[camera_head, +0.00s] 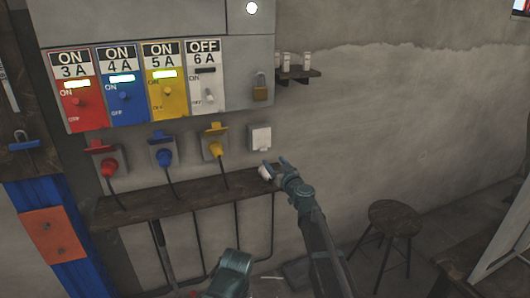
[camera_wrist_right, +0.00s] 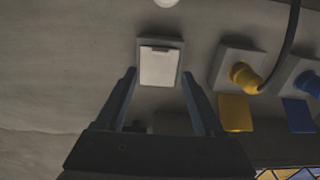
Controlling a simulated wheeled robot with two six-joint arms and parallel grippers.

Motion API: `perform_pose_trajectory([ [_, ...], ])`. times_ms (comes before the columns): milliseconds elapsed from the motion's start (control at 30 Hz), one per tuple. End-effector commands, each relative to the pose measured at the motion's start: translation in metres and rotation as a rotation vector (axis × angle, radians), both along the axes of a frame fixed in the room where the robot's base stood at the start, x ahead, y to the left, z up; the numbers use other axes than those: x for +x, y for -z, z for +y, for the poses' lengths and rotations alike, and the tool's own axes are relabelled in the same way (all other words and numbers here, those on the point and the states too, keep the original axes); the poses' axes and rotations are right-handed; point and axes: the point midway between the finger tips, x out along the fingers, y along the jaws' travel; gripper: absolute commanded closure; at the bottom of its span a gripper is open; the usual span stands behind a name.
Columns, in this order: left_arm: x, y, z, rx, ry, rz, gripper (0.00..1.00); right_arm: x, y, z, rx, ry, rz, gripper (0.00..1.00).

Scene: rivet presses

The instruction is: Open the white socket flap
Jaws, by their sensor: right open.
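The white socket (camera_head: 259,138) is on the wall at the right end of the socket row, with its white flap (camera_wrist_right: 160,66) lying shut over its face. It is below the white 6 A switch panel (camera_head: 205,80), which reads OFF. My right gripper (camera_head: 275,163) is open and empty, just below and to the right of the white socket in the head view. In the right wrist view, its two fingers (camera_wrist_right: 158,75) show on either side of the flap; contact cannot be told.
A white plug (camera_head: 266,172) lies on the wooden shelf (camera_head: 185,190) by my right gripper. Red (camera_head: 107,160), blue (camera_head: 164,151) and yellow (camera_head: 215,143) sockets with plugs and cables are to the left. A padlock (camera_head: 260,88) hangs above. A stool (camera_head: 395,218) stands right.

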Motion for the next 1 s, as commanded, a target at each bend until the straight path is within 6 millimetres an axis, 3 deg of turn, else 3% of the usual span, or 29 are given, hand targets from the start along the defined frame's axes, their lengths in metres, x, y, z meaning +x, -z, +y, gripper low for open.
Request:
perform_pose_trajectory([
  [33, 0.0, 0.0, 0.0, 0.0, 0.0, 0.0, 0.5, 0.014, 0.0, 0.004, 0.0, -0.001, 0.0, 0.3],
  [400, 0.0, 0.0, 0.0, 0.0, 0.0, 0.0, 0.5, 0.083, 0.0, 0.026, 0.0, -0.001, 0.0, 0.3],
  [567, 0.0, 0.0, 0.0, 0.0, 0.0, 0.0, 0.5, 0.096, 0.0, 0.031, 0.0, 0.0, 0.0, 0.3],
  [833, 0.0, 0.0, 0.0, 0.0, 0.0, 0.0, 0.5, 0.096, 0.0, 0.032, 0.0, 0.0, 0.0, 0.3],
  [1000, 0.0, 0.0, 0.0, 0.0, 0.0, 0.0, 0.5, 0.096, 0.0, 0.032, 0.0, 0.0, 0.0, 0.59],
])
